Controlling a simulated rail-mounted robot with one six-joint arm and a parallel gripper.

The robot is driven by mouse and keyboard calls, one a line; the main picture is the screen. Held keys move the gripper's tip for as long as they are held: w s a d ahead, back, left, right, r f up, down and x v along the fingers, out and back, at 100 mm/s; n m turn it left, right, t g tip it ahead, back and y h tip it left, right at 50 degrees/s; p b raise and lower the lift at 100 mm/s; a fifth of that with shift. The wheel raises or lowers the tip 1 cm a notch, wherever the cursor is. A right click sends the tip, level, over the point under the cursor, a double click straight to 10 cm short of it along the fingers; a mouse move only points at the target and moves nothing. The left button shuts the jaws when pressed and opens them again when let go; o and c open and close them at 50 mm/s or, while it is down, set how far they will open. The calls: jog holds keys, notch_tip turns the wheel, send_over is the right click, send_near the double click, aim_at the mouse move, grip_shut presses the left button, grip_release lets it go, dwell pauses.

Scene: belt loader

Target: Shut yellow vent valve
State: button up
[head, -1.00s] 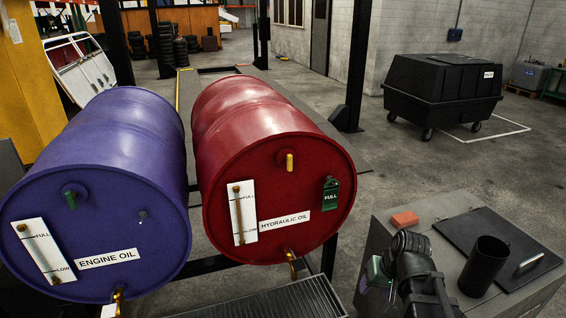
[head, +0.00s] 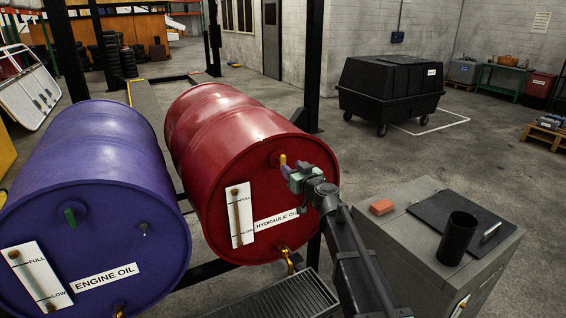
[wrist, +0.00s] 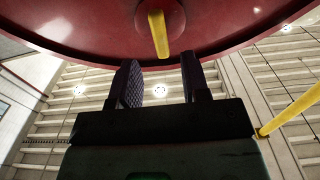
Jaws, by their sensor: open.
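The yellow vent valve (head: 283,160) is a small lever on the upper front face of the red hydraulic oil drum (head: 215,105). It points down in the head view. In the wrist view the yellow lever (wrist: 158,33) stands just ahead of the fingertips, lined up with the gap between them. My gripper (head: 289,171) is close to the lever, at its right in the head view. In the wrist view its dark ribbed fingers (wrist: 160,72) are apart with nothing between them. Whether a finger touches the lever cannot be told.
A blue engine oil drum (head: 95,150) with a green valve (head: 70,217) lies at left. A yellow tap (head: 287,262) is low on the red drum. A grey cabinet (head: 400,262) with an orange block (head: 382,207) and black cup (head: 458,237) stands right.

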aim_at(285, 162)
jog(key=x, duration=0.6)
jog(key=shift+w+a, duration=0.1)
jog(key=shift+a, duration=0.05)
grip_shut()
jog(key=shift+m, duration=0.4)
jog(key=m, duration=0.8)
jog(key=shift+d+f, duration=0.1)
jog(key=shift+d, duration=0.1)
jog(key=m, duration=0.4)
jog(key=shift+f+m, duration=0.1)
jog(key=shift+m, duration=0.2)
jog(key=shift+f+m+b, duration=0.15)
jog(key=shift+m+b, duration=0.15)
jog(key=shift+m, duration=2)
